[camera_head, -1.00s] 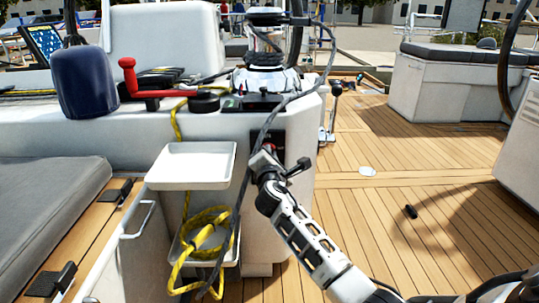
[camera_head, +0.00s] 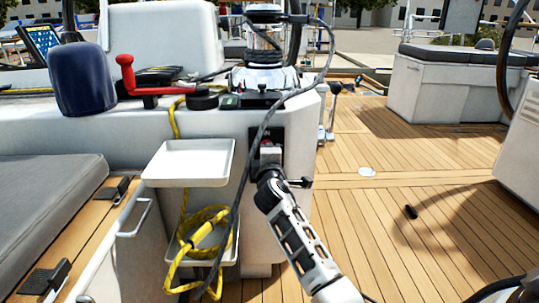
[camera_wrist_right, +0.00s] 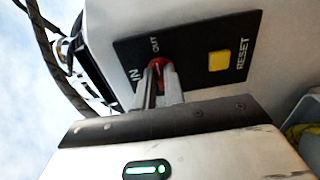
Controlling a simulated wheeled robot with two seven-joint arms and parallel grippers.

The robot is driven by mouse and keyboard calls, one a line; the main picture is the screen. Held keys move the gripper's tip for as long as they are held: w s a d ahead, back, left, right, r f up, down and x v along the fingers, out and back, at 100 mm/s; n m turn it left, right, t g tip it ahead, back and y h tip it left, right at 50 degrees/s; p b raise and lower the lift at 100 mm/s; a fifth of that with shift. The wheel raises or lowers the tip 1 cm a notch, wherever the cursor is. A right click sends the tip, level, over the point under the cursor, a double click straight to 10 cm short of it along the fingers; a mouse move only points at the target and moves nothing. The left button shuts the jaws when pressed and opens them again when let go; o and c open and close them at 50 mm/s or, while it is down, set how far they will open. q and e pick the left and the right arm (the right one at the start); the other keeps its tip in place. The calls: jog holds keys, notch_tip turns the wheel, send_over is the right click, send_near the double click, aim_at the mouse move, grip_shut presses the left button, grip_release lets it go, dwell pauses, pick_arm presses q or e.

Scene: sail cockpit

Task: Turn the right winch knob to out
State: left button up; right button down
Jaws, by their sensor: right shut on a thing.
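The right winch knob (camera_wrist_right: 157,66) is small and red, on a black panel (camera_wrist_right: 190,50) marked IN, OUT and RESET in the right wrist view. My right gripper (camera_wrist_right: 159,77) is shut on the knob, its two fingers on either side of it. The fingers hide part of the knob, so I cannot tell exactly where it points; OUT is just above it and IN to its left. In the head view my right gripper (camera_head: 269,152) is at the panel on the cockpit pedestal front. My left gripper is out of view.
A yellow RESET button (camera_wrist_right: 219,61) sits right of the knob. A dark rope (camera_head: 250,160) hangs close left of the gripper. A white tray (camera_head: 189,180), a yellow rope coil (camera_head: 200,232) and a black-handled lever (camera_head: 334,105) are nearby. The wooden deck (camera_head: 400,235) at right is mostly clear.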

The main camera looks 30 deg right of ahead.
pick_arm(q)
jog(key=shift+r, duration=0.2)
pick_arm(e)
jog(key=shift+a+f, duration=0.1)
jog(key=shift+f, duration=0.05)
jog(key=c, duration=1.5)
grip_release()
